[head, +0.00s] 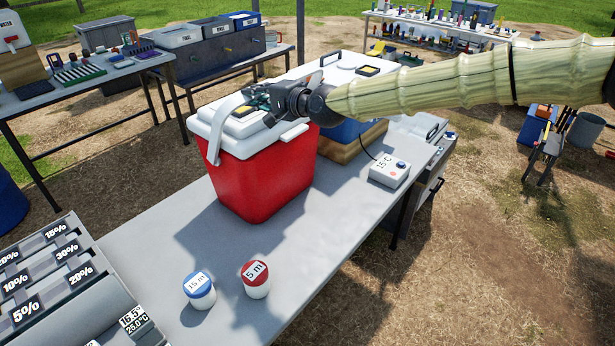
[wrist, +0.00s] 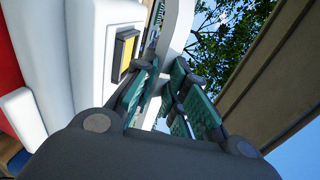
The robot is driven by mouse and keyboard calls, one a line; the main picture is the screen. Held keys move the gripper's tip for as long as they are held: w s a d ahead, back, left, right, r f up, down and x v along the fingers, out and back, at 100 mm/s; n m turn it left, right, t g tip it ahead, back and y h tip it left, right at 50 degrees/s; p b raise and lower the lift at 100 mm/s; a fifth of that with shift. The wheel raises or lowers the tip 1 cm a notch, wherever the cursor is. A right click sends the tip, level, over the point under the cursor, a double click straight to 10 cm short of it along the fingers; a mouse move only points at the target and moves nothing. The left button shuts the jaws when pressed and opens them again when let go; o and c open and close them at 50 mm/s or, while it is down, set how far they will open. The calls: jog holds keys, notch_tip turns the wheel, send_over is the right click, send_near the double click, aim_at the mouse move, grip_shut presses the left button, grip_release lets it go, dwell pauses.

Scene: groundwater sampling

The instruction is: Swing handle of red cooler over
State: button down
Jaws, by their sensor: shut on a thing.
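The red cooler (head: 262,182) with a white lid (head: 222,127) stands on the grey table. Its white handle (head: 214,142) shows on the left side of the cooler, curving up toward the lid top. My gripper (head: 258,97) is over the lid and hides part of the lid and handle. In the wrist view the white handle (wrist: 178,30) runs between the green finger pads of my gripper (wrist: 172,92), which is shut on it. The white lid also shows in the wrist view (wrist: 88,50), with a yellow and dark piece on it.
Blue-lidded (head: 199,290) and red-lidded (head: 256,278) jars stand in front of the cooler. A white box marked 15 C (head: 390,170) sits to the right, and a blue cooler (head: 345,130) stands behind. A rack with percent labels (head: 50,262) is at the left.

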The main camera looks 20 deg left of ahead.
jog(key=shift+w+a+r, duration=0.1)
jog(key=shift+a+r, duration=0.05)
jog(key=shift+r, duration=0.4)
jog(key=shift+w+a+r+p, duration=0.15)
jog(key=shift+a+r+p, duration=0.2)
jog(key=shift+a+p, duration=0.25)
jog(key=shift+h, duration=0.5)
jog(key=a+p, duration=0.1)
jog(key=w+a+p, duration=0.1)
jog(key=a+r+p, duration=0.1)
jog(key=a, duration=0.1)
jog(key=shift+w, duration=0.15)
jog(key=shift+w+a+r+g+h+p, duration=0.15)
jog(key=shift+w+a+p, duration=0.15)
jog(key=shift+a+p, duration=0.35)
jog(key=shift+w+a+r+g+h+p, duration=0.15)
jog(key=shift+w+a+p, duration=0.15)
jog(key=shift+a, duration=0.55)
jog(key=c, duration=1.2)
grip_release()
jog(key=shift+s, duration=0.1)
jog(key=shift+c, duration=0.2)
jog(key=shift+d, duration=0.1)
jog(key=shift+f, duration=0.1)
